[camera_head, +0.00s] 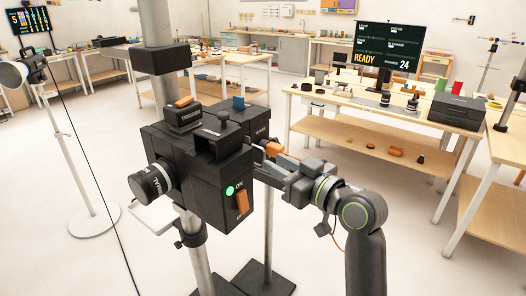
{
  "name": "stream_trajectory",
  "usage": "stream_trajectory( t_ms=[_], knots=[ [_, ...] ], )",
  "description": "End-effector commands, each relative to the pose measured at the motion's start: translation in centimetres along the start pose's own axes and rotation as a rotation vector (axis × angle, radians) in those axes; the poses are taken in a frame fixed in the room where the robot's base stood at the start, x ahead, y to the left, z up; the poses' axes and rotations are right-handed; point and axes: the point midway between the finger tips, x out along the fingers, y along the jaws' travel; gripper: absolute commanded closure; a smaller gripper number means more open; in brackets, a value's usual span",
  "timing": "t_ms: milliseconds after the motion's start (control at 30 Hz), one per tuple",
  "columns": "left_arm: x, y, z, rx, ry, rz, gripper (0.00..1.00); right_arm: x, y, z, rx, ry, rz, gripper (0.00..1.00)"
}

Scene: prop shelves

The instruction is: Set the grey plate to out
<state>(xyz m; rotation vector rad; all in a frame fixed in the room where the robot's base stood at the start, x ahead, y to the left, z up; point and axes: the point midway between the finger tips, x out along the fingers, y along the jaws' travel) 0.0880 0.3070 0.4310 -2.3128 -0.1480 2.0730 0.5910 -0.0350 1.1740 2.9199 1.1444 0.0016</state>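A black box device (207,184) with a lens (152,182) on its left stands on a grey pole. A pale grey plate (158,216) juts out at the left below the lens; the device and pole hide part of it. I cannot tell if this is the task's grey plate, nor read its setting. My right gripper (262,168) comes in from the right and has its fingertips close against the device's right side. Its finger gap is hidden, and contact is unclear. My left gripper is not in view.
The device has an orange switch (242,202) and a lit green lamp (229,190). A lamp stand (94,221) with a trailing cable is at left. A wooden prop table (326,99) with a screen reading READY stands at back right.

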Motion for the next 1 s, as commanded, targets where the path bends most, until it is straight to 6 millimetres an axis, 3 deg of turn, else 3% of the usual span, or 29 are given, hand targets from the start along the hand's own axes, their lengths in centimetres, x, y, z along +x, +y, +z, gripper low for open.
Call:
stream_trajectory(
  t_ms=[100,300,767,1000],
  knots=[
    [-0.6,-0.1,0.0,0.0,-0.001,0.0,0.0,2.2,0.0,-0.2,0.003,0.0,-0.001,0.74],
    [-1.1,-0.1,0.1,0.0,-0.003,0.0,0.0,4.5,0.0,-0.1,0.001,0.001,0.0,0.74],
    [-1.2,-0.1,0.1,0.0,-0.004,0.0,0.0,5.5,0.0,0.0,0.0,0.001,0.001,0.74],
    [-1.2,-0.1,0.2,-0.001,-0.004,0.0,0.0,5.5,0.1,0.0,-0.001,0.001,0.003,1.0]
  ],
)
